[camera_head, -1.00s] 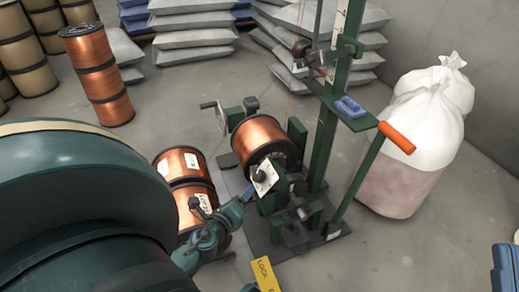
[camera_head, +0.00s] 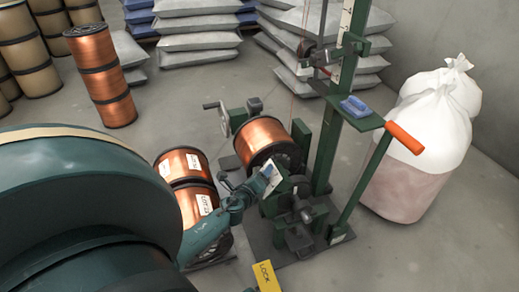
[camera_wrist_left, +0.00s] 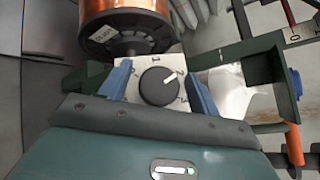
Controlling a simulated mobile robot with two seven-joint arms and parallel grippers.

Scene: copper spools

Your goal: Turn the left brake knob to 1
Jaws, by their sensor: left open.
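The left brake knob (camera_wrist_left: 159,87) is a dark round dial on a white plate (camera_wrist_left: 140,104), below the copper spool (camera_wrist_left: 125,25) in the left wrist view. My left gripper (camera_wrist_left: 157,74) is open, one blue finger on each side of the knob, apparently with small gaps. In the head view my left gripper (camera_head: 268,171) is at the white plate (camera_head: 276,181) and hides the knob. My right gripper is not in view.
The green stand (camera_head: 325,150) rises behind the plate, with an orange-handled lever (camera_head: 404,138) at right. Copper spools (camera_head: 192,200) stand close to my left arm. A yellow LOCK tag (camera_head: 265,276) is in front. White sacks (camera_head: 425,120) stand at right.

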